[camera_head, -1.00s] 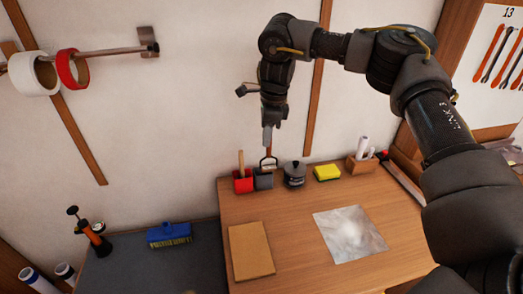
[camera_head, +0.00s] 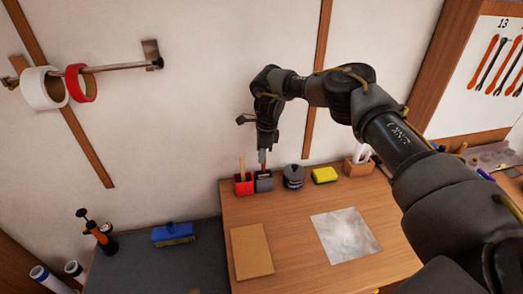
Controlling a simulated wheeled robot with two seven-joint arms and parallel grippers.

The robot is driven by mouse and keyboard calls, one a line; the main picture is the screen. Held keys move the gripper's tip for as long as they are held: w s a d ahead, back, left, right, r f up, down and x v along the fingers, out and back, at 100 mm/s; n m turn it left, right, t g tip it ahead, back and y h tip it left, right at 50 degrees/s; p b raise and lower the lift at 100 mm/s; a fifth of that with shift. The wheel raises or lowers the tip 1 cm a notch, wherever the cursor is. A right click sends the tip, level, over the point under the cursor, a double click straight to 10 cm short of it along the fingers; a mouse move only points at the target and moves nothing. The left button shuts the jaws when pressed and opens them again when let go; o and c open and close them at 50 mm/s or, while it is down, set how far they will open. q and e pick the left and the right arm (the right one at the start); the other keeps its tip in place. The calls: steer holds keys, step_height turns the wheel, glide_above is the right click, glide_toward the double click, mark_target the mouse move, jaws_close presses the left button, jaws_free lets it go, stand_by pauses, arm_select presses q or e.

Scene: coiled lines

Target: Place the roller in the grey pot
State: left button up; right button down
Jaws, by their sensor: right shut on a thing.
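The roller (camera_head: 262,158) hangs handle-up below my right gripper (camera_head: 264,146), which is shut on its handle. The roller's lower end is at the grey pot (camera_head: 264,184) and its wire frame no longer shows; it appears to be inside the pot, but I cannot tell how deep or whether it touches the bottom. The grey pot stands at the back left of the wooden table, beside a red pot (camera_head: 243,186) with a wooden-handled tool in it. My left gripper is not in view.
A dark lidded jar (camera_head: 293,177) stands right of the grey pot, then a yellow sponge (camera_head: 324,175) and a wooden holder (camera_head: 358,167). A brown board (camera_head: 251,252) and a pale sheet (camera_head: 345,235) lie in front. The wall is close behind.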

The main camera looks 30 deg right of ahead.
steer(key=shift+f, duration=0.15)
steer(key=shift+f, duration=0.5)
steer(key=c, duration=1.3)
jaws_free()
steer(key=shift+r, duration=0.25)
steer(key=r+b, duration=0.1)
steer(key=r, duration=0.3)
steer(key=r+b, duration=0.1)
steer(key=r, duration=0.2)
steer(key=d+r+b, duration=0.1)
steer(key=r, duration=0.3)
steer(key=shift+s+r, duration=0.3)
steer(key=shift+d+r, duration=0.1)
steer(key=shift+r, duration=0.5)
